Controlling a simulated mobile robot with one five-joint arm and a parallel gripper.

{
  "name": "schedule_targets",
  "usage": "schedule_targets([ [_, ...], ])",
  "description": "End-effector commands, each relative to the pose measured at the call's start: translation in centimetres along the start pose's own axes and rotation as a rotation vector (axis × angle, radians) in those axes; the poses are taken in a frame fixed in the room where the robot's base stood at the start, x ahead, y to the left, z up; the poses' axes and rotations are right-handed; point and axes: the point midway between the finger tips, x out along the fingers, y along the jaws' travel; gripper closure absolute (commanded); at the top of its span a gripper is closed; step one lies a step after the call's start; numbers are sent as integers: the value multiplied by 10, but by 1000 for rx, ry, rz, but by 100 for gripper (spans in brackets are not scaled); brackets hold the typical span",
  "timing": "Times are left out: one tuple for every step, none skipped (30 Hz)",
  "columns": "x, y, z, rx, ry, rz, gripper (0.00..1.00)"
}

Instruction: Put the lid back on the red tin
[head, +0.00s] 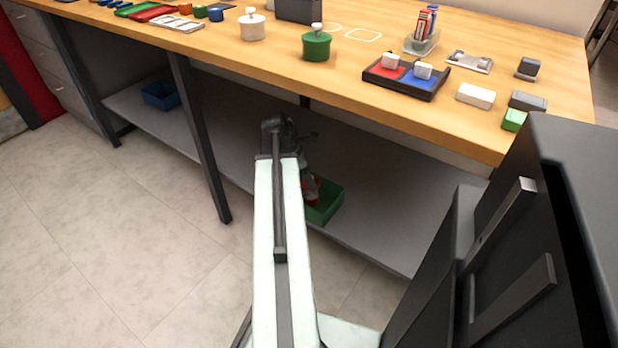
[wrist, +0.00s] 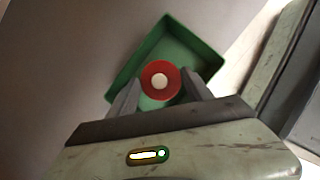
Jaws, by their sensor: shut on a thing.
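My gripper (wrist: 161,84) is shut on a round red lid (wrist: 160,80) with a white knob, seen from above in the wrist view. The lid is over the green bin (wrist: 203,58), which stands on the lower shelf; I cannot tell whether it touches the bin floor. In the head view the gripper is mostly hidden by my arm, with a bit of red (head: 312,190) showing beside the green bin (head: 327,208). I cannot make out an open red tin in either view.
On the workbench above, a white tin (head: 252,27) and a green tin (head: 316,46) stand with lids on. A black tray (head: 432,91) with red and blue pads lies to their right. A blue bin (head: 160,95) is on the lower shelf at left. The bench's front edge overhangs the shelf.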

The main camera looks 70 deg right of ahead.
Motion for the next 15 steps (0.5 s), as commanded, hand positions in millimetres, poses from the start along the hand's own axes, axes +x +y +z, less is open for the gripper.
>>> schedule_targets([
  [11,0,-4,0,0,0,79],
  [14,0,-6,0,0,0,79],
  [19,0,-8,0,0,0,79],
  [22,0,-9,0,0,0,79],
  [25,0,-10,0,0,0,79],
  [30,0,-12,0,0,0,79],
  [33,0,-13,0,0,0,79],
  [35,0,-14,1,0,0,79],
  [38,0,-16,1,0,0,79],
  [40,0,-16,1,0,0,79],
  [42,0,-17,1,0,0,79],
  [43,0,-17,1,0,0,79],
  [43,0,-18,1,0,0,79],
  [44,0,-18,1,0,0,79],
  [44,0,-18,1,0,0,79],
])
